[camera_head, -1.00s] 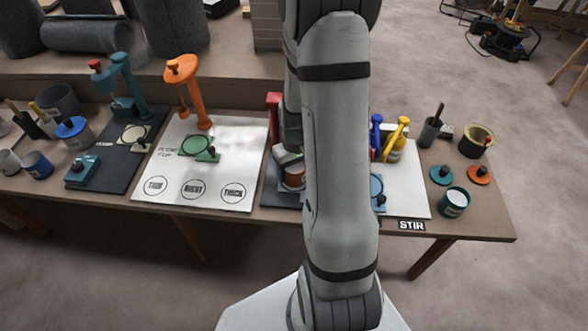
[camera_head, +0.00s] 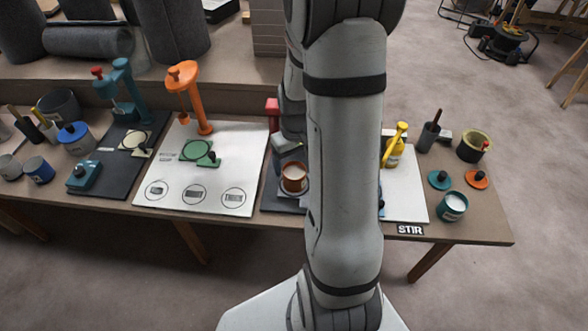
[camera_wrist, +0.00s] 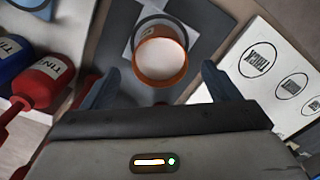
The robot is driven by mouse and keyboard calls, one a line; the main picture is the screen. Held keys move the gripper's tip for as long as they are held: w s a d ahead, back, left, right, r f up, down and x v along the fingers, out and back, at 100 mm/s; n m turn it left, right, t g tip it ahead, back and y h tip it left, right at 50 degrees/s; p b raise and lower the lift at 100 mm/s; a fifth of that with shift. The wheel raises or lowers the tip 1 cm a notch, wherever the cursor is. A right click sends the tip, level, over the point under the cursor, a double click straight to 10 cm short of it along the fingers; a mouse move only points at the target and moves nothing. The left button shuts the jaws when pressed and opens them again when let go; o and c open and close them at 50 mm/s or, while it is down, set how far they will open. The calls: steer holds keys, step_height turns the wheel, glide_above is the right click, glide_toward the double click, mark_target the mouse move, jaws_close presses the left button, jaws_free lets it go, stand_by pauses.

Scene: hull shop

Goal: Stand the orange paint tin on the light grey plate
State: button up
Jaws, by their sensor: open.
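The orange paint tin (camera_head: 295,179) stands upright and open, with pale paint inside, on the dark mat beside my arm. In the wrist view the tin (camera_wrist: 160,62) lies between and just beyond the fingers of my gripper (camera_wrist: 161,78), which are apart and not visibly pressed on it. A light grey plate (camera_wrist: 136,49) shows under or behind the tin's edge. The tin covers part of it, and I cannot tell how fully the tin rests on it. My arm hides much of this area in the head view.
A white board (camera_head: 228,178) with printed circles lies left of the tin, with an orange press (camera_head: 193,95) on it. A yellow bottle (camera_head: 393,152) and an open teal tin (camera_head: 453,206) stand to the right.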

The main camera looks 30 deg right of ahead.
steer(key=s+a+r+t, duration=0.1)
steer(key=s+a+r, duration=0.5)
steer(key=r, duration=0.2)
steer(key=s+a+r+t, duration=0.1)
steer(key=s+a+r, duration=0.5)
steer(key=r, duration=0.3)
steer(key=shift+a+r+p, duration=0.2)
steer(key=shift+r+p, duration=0.1)
steer(key=shift+p, duration=0.05)
